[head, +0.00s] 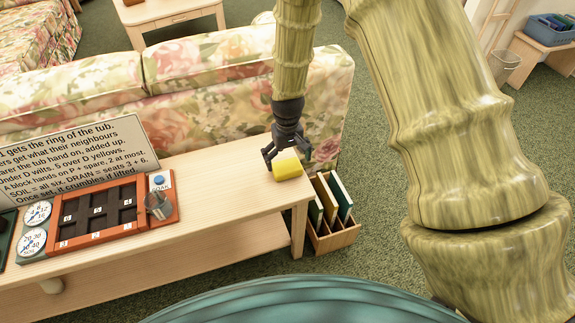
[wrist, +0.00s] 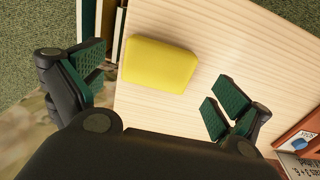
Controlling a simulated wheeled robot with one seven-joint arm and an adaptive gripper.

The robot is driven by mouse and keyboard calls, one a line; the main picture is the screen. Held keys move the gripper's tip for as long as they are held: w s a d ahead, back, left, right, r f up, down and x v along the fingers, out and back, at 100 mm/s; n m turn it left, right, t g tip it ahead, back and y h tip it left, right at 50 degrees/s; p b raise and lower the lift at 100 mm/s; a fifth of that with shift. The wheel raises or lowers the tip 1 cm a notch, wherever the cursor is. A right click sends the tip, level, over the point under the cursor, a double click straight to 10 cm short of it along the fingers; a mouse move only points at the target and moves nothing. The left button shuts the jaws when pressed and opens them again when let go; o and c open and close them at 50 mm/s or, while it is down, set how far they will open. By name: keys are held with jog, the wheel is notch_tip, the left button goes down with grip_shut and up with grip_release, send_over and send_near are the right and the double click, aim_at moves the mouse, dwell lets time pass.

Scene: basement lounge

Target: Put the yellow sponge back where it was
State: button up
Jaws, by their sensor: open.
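The yellow sponge (head: 287,165) lies on the right end of the light wood table (head: 225,187), near its edge. It also shows in the wrist view (wrist: 160,64), lying flat on the table between and beyond my fingers. My gripper (head: 283,158) is open just behind and over the sponge in the head view. In the wrist view my open gripper (wrist: 155,95) has green pads on both sides, apart from the sponge, and holds nothing.
An orange tray (head: 100,215) with dark compartments, a blue button (head: 159,180) and a metal cup (head: 158,205) stands left on the table. A text sign (head: 75,155) stands behind it. A wooden box of books (head: 333,235) sits on the floor at the right. A floral sofa (head: 200,75) stands behind.

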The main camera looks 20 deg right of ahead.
aim_at(288, 168)
notch_tip(288, 168, up, 8)
jog(key=shift+f, duration=0.25)
dwell(0.5)
jog(key=s+f+p, duration=0.1)
jog(key=s+f, duration=0.1)
jog(key=s+d+f+p, duration=0.1)
jog(key=s+f, duration=0.1)
jog(key=s+f+p, duration=0.1)
jog(key=s+f, duration=0.2)
jog(key=shift+d+f, duration=0.1)
jog(key=shift+d, duration=0.05)
jog(key=s+d+f+p, duration=0.1)
jog(key=s+f+p, duration=0.2)
jog(key=s, duration=1.1)
jog(key=s+d+f+p, duration=0.1)
jog(key=s+f+p, duration=0.3)
jog(key=s, duration=1)
jog(key=shift+f+m, duration=0.35)
jog(key=shift+m, duration=0.05)
